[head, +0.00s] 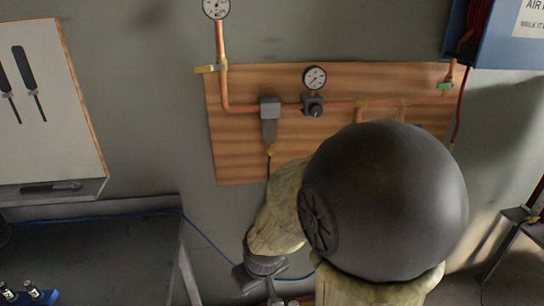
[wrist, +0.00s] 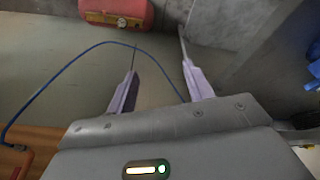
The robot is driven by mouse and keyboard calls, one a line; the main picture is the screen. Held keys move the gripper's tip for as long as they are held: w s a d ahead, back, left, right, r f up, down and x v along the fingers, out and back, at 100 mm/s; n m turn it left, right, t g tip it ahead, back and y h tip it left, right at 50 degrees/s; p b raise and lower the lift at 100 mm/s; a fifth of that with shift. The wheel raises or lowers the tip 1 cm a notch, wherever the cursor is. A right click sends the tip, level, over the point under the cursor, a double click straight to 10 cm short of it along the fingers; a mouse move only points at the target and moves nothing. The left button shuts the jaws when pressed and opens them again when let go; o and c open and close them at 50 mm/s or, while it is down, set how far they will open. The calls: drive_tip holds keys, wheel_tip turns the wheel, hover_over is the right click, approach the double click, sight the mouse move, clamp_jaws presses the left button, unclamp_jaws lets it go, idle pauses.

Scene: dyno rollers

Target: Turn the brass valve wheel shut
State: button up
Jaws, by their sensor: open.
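I cannot make out a brass valve wheel in either view; my own arm covers part of the pipe board in the head view. Copper pipes (head: 222,88) run along the wooden board (head: 235,150) on the wall. A small brass-coloured fitting with a yellow handle (head: 208,69) sits on the upright pipe at the left. A green-handled fitting (head: 445,86) is at the right end of the pipe. In the wrist view my gripper (wrist: 159,48) has its two pale purple fingers apart, with nothing held between them.
A round gauge (head: 314,78) and a grey filter (head: 269,108) are on the board. A dark bench (head: 90,250) stands at the lower left. A blue hose (wrist: 62,72) curves past the fingers, and a red tank (wrist: 115,10) lies beyond.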

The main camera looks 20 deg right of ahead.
sight(272, 153)
drive_tip(key=w+d+n+t+h, duration=0.4)
drive_tip(key=w+d+n+t, duration=0.3)
drive_tip(key=w+d+n, duration=0.55)
drive_tip(key=w+d+r+n+t, duration=0.1)
drive_tip(key=w+r+n+t, duration=0.1)
drive_tip(key=r+n, duration=0.3)
drive_tip(key=w+d+r+n+t+b, duration=0.1)
drive_tip(key=r+n+t, duration=0.4)
drive_tip(key=n, duration=0.9)
drive_tip(key=shift+w+r+h, duration=0.15)
drive_tip(key=shift+w+h, duration=0.25)
drive_tip(key=shift+w, duration=0.35)
drive_tip(key=p+x, duration=0.4)
drive_tip(key=x, duration=1.1)
drive_tip(key=shift+w+d, duration=0.25)
drive_tip(key=shift+w, duration=0.1)
drive_tip(key=shift+w+d, duration=0.15)
drive_tip(key=shift+w, duration=0.6)
